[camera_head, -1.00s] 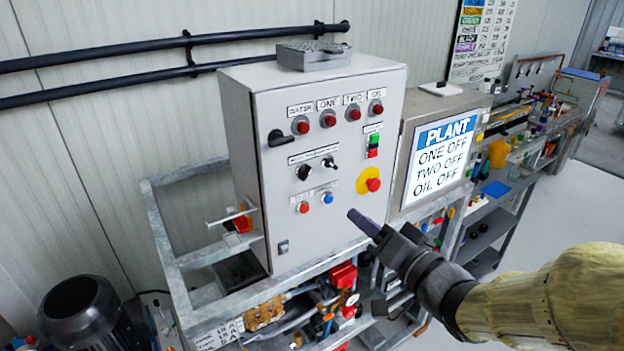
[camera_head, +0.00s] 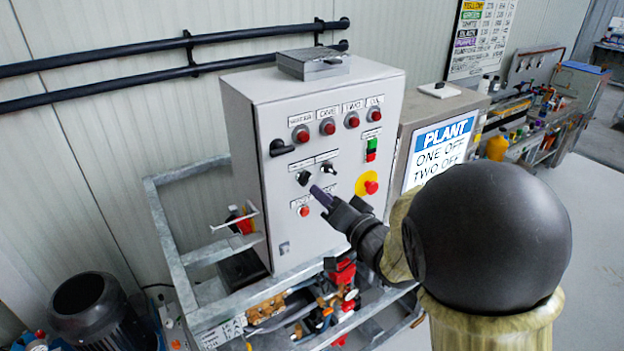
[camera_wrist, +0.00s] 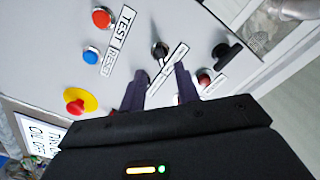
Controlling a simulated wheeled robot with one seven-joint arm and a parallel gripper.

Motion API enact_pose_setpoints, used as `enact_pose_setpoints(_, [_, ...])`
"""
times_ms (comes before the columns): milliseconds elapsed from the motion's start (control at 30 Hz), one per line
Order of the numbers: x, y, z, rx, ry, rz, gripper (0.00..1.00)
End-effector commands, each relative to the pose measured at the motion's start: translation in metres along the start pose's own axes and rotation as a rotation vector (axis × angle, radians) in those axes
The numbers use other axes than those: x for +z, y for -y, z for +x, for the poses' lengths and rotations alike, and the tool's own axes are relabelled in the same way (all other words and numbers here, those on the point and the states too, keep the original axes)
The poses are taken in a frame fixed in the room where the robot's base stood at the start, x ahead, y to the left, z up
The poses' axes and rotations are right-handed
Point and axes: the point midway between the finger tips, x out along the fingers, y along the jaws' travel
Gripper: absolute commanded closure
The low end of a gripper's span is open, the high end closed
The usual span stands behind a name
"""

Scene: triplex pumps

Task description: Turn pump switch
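The grey control cabinet (camera_head: 325,215) has two black rotary switches in its middle row. The left switch (camera_head: 304,178) and the right switch (camera_head: 328,168) both have labels above them. My gripper (camera_head: 320,193) is in front of the panel, its purple fingertips just below and right of the left switch in the picture. In the wrist view my gripper (camera_wrist: 160,75) has its two fingers apart with nothing held between them. The left switch (camera_wrist: 160,48) shows just past the gap between the tips. Contact with a switch cannot be told.
A red emergency stop on yellow (camera_head: 370,184) is at the lower right of the panel. A red button (camera_head: 304,211) sits below the switches, and a black handle (camera_head: 281,147) to the upper left. A PLANT screen (camera_head: 440,150) stands to the right, partly covered by my arm.

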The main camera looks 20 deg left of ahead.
Motion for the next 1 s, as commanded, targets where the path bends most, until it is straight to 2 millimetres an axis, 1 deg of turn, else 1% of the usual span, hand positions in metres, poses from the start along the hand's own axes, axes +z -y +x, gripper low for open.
enact_pose_setpoints(33, [-0.001, 0.002, 0.008, 0.0, 0.004, -0.001, 0.68])
enact_pose_setpoints(200, [-0.001, 0.002, 0.032, -0.001, 0.003, -0.002, 0.68])
enact_pose_setpoints(400, [-0.001, 0.001, 0.052, 0.0, 0.002, 0.0, 0.68])
enact_pose_setpoints(500, [0.0, 0.001, 0.055, -0.001, 0.001, 0.0, 0.68])
enact_pose_setpoints(767, [0.0, 0.0, 0.056, 0.0, 0.0, 0.001, 0.68])
enact_pose_setpoints(900, [0.0, 0.0, 0.056, 0.0, 0.0, 0.001, 0.96])
enact_pose_setpoints(933, [0.0, 0.0, 0.055, 0.0, 0.0, 0.001, 1.0])
enact_pose_setpoints(1000, [0.0, 0.0, 0.055, 0.0, 0.0, 0.001, 1.0])
